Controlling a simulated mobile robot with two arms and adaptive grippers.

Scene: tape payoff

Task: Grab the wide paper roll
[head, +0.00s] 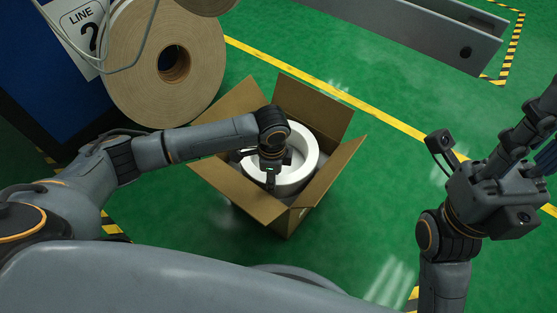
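A white ring-shaped roll (309,160) lies flat inside an open cardboard box (298,217) on the green floor. It is the roll my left arm reaches to. My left gripper (271,178) points down into the box, over the roll's middle and near side. My wrist hides part of the roll, and the fingertips are too small and covered to show whether they touch it or are open. My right gripper (547,130) is at the right edge, pointing up and right, away from the box. Its fingers look spread and empty, with the tips partly cut off.
A large brown paper roll (205,75) hangs at the upper left beside a blue panel (40,85) with a "LINE 2" sign (82,30). The box flaps (318,105) stand outward. A grey beam (430,35) lies at the back right. Green floor right of the box is clear.

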